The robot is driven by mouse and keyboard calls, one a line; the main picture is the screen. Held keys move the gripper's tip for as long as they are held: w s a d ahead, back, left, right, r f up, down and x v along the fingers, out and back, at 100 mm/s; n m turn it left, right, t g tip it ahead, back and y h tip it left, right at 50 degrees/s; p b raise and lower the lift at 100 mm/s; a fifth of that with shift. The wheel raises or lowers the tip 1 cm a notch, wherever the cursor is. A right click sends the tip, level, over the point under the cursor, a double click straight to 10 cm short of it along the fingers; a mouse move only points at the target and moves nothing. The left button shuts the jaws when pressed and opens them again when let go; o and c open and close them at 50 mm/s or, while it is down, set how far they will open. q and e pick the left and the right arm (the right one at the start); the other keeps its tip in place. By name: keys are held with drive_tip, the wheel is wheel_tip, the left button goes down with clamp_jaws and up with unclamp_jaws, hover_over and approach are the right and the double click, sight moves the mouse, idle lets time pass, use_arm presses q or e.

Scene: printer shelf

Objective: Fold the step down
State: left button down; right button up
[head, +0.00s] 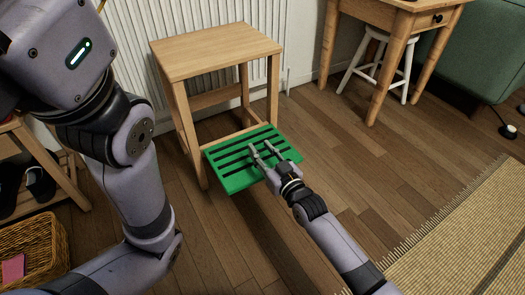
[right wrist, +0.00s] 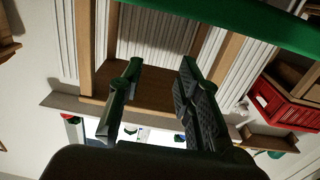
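The wooden step stool (head: 215,52) stands against the radiator. Its green slatted step (head: 226,172) sticks out low at the front, between the front legs, looking roughly level; its exact tilt is hard to judge. My right gripper (head: 264,150) overlaps the right part of the step, with its two fingers apart and nothing between them. Whether it touches the step cannot be told. In the right wrist view the open fingers (right wrist: 158,85) show in front of the stool's wood, and a green bar (right wrist: 230,20) crosses the top. My left gripper is out of view.
A wooden table (head: 400,10) and a white stool (head: 368,62) stand at the back right. A woven rug (head: 470,235) lies at the lower right. A shoe rack (head: 45,165) and a wicker basket (head: 35,250) are at the left. Bare floor (head: 345,165) lies right of the step.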

clamp_jaws()
idle(0.6)
drive_tip(key=c, duration=0.7)
unclamp_jaws()
drive_tip(key=o, duration=2.2)
drive_tip(key=v, duration=1.2)
